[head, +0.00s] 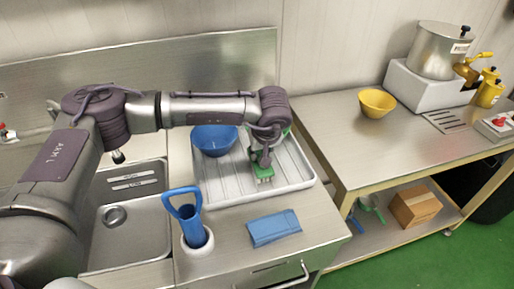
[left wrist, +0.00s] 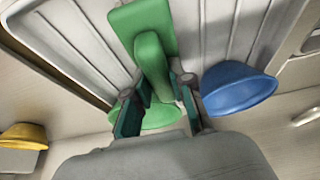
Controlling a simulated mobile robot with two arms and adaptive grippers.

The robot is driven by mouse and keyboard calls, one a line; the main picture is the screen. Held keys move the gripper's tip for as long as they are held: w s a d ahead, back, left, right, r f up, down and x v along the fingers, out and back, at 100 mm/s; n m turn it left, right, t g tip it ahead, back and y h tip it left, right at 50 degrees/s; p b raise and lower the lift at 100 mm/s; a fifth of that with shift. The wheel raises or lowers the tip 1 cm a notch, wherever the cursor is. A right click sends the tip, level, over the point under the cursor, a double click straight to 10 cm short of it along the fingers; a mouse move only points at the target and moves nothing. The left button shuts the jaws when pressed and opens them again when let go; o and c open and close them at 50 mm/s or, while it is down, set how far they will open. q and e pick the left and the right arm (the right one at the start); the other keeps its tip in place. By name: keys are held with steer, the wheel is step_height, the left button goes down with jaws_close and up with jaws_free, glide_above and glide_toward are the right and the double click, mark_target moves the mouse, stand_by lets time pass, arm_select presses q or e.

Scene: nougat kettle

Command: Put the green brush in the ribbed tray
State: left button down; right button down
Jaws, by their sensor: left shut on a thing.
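The green brush (head: 264,173) shows in the head view with its pale bristles facing down, over the ribbed tray (head: 303,176). My left gripper (head: 262,153) is shut on its handle; in the left wrist view the brush (left wrist: 150,60) stands between the two fingers (left wrist: 158,88), its flat head at the top. The light grey tray (left wrist: 215,30) lies beneath with its ribs showing. I cannot tell whether the bristles touch the tray floor. My right gripper is not in view.
A blue bowl (head: 214,140) and a partly hidden green thing (head: 286,131) are at the tray's back. The sink (head: 128,222) is left; a yellow bowl (head: 377,103) is right.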

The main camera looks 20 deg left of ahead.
arm_select(q)
steer(key=shift+w+a+f+p, duration=0.5)
steer(key=shift+w+a+f, duration=0.4)
steer(key=shift+w, duration=0.2)
steer(key=shift+w+f, duration=0.15)
steer(key=shift+f, duration=0.05)
steer(key=shift+d+f+b, duration=0.1)
steer(key=shift+f+b, duration=0.1)
steer(key=shift+b, duration=0.1)
steer(key=c, duration=1)
jaws_free()
steer(key=shift+r, duration=0.15)
